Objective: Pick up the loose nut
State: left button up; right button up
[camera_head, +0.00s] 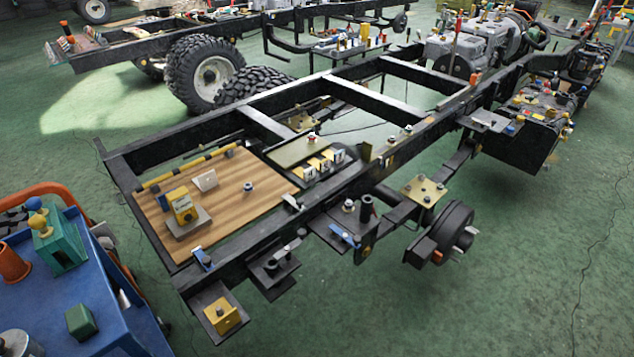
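A wooden board (215,220) lies inside the near end of a black chassis frame (340,195). A small dark blue-grey piece (248,186), which looks like a nut, stands alone on the board right of its middle; it is too small to be sure. Other small bolt-like or nut-like pieces sit along the frame rail, such as one near the middle (311,137) and one on a bracket (348,206). I cannot tell which of these are fastened. Neither of my grippers is in view.
On the board stand a yellow device on a grey base (183,208) and a small beige plate (205,181). A yellow-black bar (188,168) lies along its far edge. A blue cart (110,308) with tools stands at lower left. Green floor (470,310) is clear at lower right.

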aim_at(248, 186)
jog(key=z, duration=1.05)
jog(key=i, duration=1.55)
jog(key=u, duration=1.85)
